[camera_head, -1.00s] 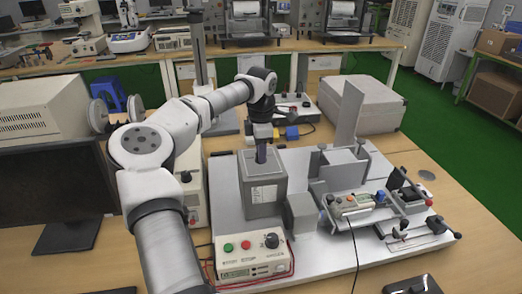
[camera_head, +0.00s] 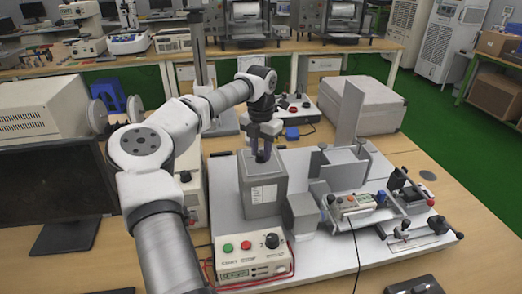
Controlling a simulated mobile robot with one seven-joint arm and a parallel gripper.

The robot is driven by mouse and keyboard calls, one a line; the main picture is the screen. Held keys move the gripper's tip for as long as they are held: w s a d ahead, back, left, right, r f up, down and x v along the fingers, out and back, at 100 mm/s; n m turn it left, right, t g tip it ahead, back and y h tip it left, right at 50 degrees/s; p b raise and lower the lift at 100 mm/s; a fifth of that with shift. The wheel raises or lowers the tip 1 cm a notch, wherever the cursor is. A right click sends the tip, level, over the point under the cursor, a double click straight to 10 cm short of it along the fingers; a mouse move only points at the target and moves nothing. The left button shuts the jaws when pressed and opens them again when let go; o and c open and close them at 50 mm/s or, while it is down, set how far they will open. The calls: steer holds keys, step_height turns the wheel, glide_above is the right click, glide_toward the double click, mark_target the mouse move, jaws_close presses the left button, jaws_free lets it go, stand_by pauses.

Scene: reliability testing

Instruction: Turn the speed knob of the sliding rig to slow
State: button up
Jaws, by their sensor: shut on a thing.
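The sliding rig stands on a light base plate (camera_head: 345,258). At its front left is a control box (camera_head: 250,258) with a green button (camera_head: 228,248), a red button (camera_head: 246,245), a black knob (camera_head: 271,240) and a small green-lit display (camera_head: 236,273). The knob's pointer is too small to read. Behind it is a tall grey box (camera_head: 262,190). My gripper (camera_head: 262,151) points down over the top of this box, well behind the black knob and apart from it. It is shut on a small dark piece (camera_head: 262,157) at the box's top; its exact shape is unclear.
A monitor (camera_head: 52,190) is at left, a large grey case (camera_head: 362,106) behind. A dark device (camera_head: 412,286) lies at the front right.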

mark_target(261, 153)
steer(key=shift+n, duration=0.3)
steer(key=o, duration=1)
step_height(261, 153, up, 14)
steer(key=shift+f+b, duration=0.1)
steer(key=shift+b, duration=1)
